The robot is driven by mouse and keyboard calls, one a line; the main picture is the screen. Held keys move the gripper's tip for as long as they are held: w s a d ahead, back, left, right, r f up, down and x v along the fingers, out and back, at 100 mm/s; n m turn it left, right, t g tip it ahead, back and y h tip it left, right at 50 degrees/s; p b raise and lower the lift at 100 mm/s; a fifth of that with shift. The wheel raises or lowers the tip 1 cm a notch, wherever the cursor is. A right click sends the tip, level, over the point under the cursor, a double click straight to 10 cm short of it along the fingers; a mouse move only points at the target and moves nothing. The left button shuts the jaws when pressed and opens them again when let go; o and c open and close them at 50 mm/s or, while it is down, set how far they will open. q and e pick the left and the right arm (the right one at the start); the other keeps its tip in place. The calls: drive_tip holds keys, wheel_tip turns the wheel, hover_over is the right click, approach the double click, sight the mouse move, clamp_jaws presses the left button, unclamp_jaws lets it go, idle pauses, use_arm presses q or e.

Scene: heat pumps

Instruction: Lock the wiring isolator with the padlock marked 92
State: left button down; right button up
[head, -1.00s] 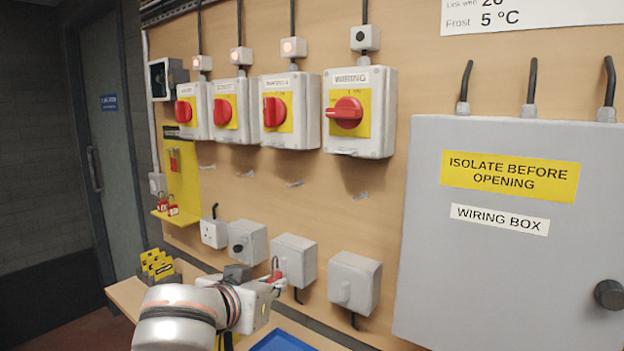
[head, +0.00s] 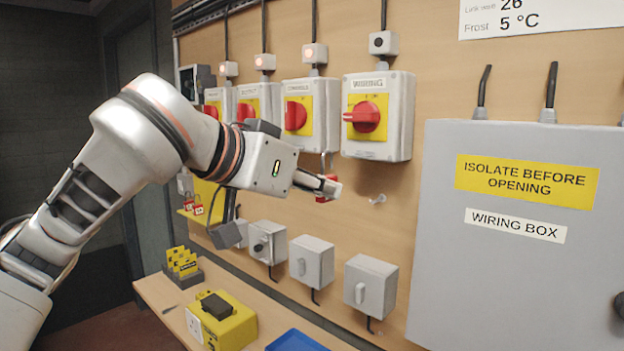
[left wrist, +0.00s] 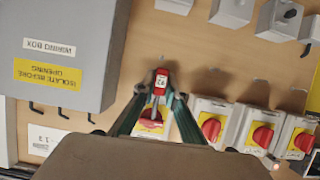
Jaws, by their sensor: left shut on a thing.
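The wiring isolator (head: 398,118) is a pale box with a yellow plate and a red handle (head: 367,116) turned roughly sideways. It also shows in the left wrist view, mostly behind the fingers, with its red handle (left wrist: 151,114) between them. My left gripper (head: 328,187) is shut on a small red padlock (head: 325,196), below and left of the wiring isolator and apart from it. In the left wrist view the padlock (left wrist: 161,80) sits between the fingertips, its shackle toward the isolator. Its label is too small to read surely. My right gripper is not in view.
Other isolators (head: 298,115) stand in a row to the left. The grey wiring box (head: 440,230) juts out at right. Red padlocks (head: 197,209) hang at the yellow board. A bench below carries a yellow box (head: 238,325), a tag stand (head: 192,283) and a blue tray (head: 295,342).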

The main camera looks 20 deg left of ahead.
sight(329, 175)
use_arm(q)
drive_tip(key=shift+w+a+r+b, duration=0.15)
drive_tip(key=shift+w+r+b, duration=0.2)
drive_tip(key=shift+r, duration=0.3)
drive_tip(key=shift+w+d+b, duration=0.2)
drive_tip(key=shift+w, duration=0.35)
drive_tip(key=shift+w+d+b, duration=0.15)
drive_tip(key=shift+w+d, duration=0.05)
drive_tip(key=shift+w, duration=0.3)
drive_tip(key=w, duration=0.2)
drive_tip(key=w+d, duration=0.1)
drive_tip(key=w, duration=0.1)
drive_tip(key=shift+d+p, duration=0.15)
drive_tip(key=shift+p, duration=0.15)
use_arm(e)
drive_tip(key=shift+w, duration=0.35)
use_arm(q)
drive_tip(key=shift+s, duration=0.1)
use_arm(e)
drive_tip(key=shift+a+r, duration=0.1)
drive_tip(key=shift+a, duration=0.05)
use_arm(q)
drive_tip(key=shift+r, duration=0.1)
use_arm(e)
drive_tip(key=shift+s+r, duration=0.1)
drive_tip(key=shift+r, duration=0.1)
